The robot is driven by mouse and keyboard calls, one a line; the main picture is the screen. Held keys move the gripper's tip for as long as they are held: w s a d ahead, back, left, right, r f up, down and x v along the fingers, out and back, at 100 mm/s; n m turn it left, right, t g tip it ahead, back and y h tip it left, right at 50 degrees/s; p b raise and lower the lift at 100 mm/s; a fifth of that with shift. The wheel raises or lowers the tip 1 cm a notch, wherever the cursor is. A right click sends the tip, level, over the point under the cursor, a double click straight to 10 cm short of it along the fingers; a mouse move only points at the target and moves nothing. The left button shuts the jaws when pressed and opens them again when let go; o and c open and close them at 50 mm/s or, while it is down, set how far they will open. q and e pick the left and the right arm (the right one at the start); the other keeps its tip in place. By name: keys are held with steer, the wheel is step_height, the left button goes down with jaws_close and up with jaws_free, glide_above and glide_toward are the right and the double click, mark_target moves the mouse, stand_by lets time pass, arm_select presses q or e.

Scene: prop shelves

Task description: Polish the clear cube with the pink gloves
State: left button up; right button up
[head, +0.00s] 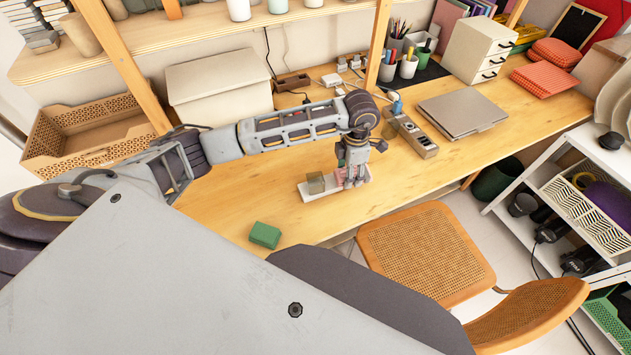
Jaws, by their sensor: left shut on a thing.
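A clear, slightly olive-tinted cube (316,183) sits at the left end of a small white tray (327,192) on the wooden desk. My left gripper (354,183) points down over the right part of this tray, just right of the cube. It is shut on a pale pink thing (339,177), which looks like the pink gloves and is partly hidden by the fingers. Whether the gloves touch the cube or the tray cannot be told. My right gripper is not in view.
A green block (265,235) lies near the desk's front edge. A cane chair (425,255) stands at the front edge. The desk (240,200) left of the tray is clear.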

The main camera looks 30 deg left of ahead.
arm_select(q)
steer(key=shift+r, duration=0.65)
steer(key=shift+r+p, duration=0.6)
steer(key=shift+r, duration=0.15)
steer(key=shift+r+p, duration=0.5)
steer(key=shift+r, duration=0.85)
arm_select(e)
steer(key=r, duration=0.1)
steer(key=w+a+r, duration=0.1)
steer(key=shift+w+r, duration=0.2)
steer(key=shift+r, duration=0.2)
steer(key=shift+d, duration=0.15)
